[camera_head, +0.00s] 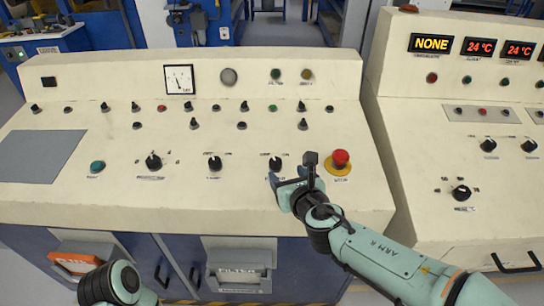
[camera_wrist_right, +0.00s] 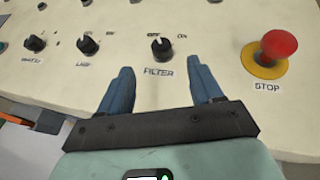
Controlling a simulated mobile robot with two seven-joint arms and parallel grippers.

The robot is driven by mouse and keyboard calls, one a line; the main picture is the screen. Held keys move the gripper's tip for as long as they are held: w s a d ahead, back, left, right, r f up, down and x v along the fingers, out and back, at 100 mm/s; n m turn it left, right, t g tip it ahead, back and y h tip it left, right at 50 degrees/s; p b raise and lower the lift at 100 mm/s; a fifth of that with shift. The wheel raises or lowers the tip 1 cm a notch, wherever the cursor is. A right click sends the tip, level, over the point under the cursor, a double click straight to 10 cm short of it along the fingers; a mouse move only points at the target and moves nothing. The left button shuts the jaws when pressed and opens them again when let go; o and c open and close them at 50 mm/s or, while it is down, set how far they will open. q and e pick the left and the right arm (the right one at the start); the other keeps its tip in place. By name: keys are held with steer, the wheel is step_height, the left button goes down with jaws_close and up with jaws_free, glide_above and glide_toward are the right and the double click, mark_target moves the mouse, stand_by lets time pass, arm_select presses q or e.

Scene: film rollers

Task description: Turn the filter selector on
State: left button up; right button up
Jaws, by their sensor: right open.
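The filter selector (camera_wrist_right: 161,48) is a black knob on the cream sloping panel, above a FILTER label. It also shows in the head view (camera_head: 275,164). Its white mark points up and slightly left, toward OFF; ON is printed at its upper right. My right gripper (camera_head: 288,179) is in front of the selector. In the right wrist view its two blue fingers (camera_wrist_right: 160,72) are spread, with nothing between them, and the knob lies just beyond their tips. Of my left arm only a part shows at the bottom left; its gripper is out of view.
A red STOP button (camera_wrist_right: 278,47) on a yellow ring is right of the selector. A LAMP knob (camera_wrist_right: 88,45) is to the left. Several small switches (camera_head: 194,124) are higher on the panel. A second console (camera_head: 430,140) stands at the right.

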mark_target(276, 160)
steer(key=x, duration=1.2)
steer(key=shift+f, duration=0.2)
steer(key=c, duration=1)
